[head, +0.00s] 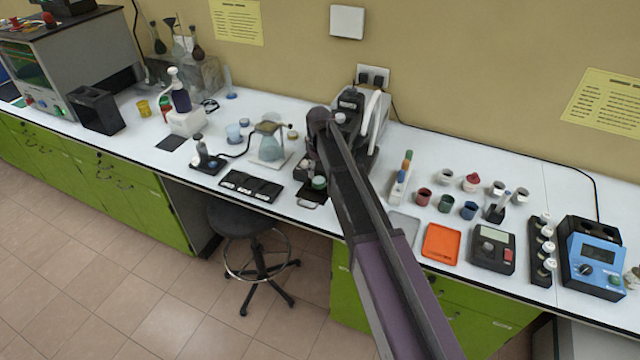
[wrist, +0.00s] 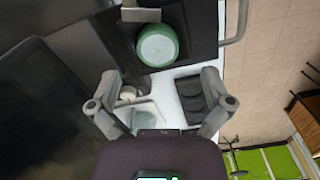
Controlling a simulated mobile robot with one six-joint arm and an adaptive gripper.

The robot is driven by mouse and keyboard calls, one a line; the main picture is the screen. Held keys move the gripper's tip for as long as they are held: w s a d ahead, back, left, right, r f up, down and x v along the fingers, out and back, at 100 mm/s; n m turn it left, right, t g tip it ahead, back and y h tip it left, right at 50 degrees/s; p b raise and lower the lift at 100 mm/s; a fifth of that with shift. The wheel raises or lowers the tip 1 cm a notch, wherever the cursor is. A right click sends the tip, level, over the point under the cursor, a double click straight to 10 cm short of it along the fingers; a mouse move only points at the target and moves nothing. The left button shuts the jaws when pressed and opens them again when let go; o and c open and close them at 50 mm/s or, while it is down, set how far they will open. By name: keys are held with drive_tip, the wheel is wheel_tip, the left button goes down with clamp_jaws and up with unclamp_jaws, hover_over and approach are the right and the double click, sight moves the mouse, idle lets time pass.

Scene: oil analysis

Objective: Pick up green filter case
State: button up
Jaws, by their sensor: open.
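A round case with a green rim and pale top (wrist: 157,45) sits on a dark tray (wrist: 204,20) in the upper middle of the wrist view. It also shows in the head view as a small green round thing (head: 319,183) beside my arm. My gripper (wrist: 160,82) is open and empty, with its two fingers spread left and right. The case lies beyond the fingertips, between their lines, and no finger appears to touch it. In the head view my arm hides the gripper's fingers.
A metal piece (wrist: 141,14) overhangs the case's upper edge. A metal handle (wrist: 236,22) runs along the tray's right side. A black flat holder (wrist: 192,92) and a flask on a stand (head: 270,147) are close by.

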sight(320, 181)
drive_tip(key=shift+f, duration=0.15)
drive_tip(key=shift+w+f+b, duration=0.1)
drive_tip(key=shift+f+b, duration=2.4)
drive_tip(key=shift+b, duration=0.1)
drive_tip(key=c, duration=0.9)
